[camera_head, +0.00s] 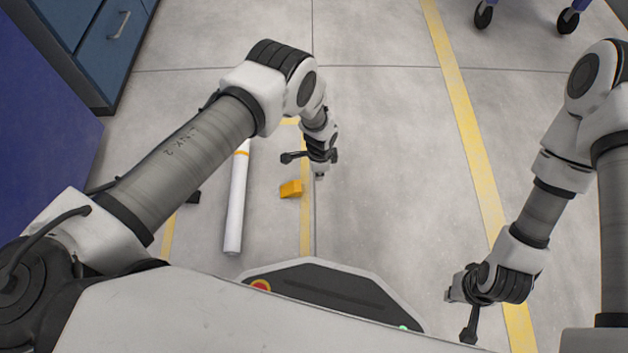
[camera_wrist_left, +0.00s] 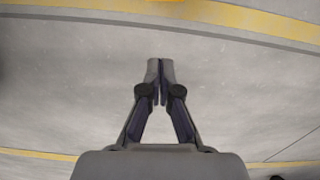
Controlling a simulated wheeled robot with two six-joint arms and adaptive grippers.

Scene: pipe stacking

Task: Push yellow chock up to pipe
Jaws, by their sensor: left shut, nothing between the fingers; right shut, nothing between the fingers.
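The yellow chock (camera_head: 291,189) is a small orange-yellow block on the floor in the head view. The white pipe (camera_head: 236,208) lies lengthwise to its left, with an orange band near its far end and bare floor between the two. My left arm hides part of the pipe's far end. My left gripper (camera_head: 319,176) is shut and empty, to the right of the chock and apart from it. The left wrist view shows its closed fingers (camera_wrist_left: 160,70) over bare floor. My right gripper (camera_head: 450,294) is shut and empty, far to the right.
A small dark object (camera_head: 193,197) lies left of the pipe, partly hidden by my arm. A yellow floor line (camera_head: 305,225) runs beside the chock. A blue cabinet (camera_head: 110,45) stands at the far left. Open floor (camera_head: 400,150) lies to the right.

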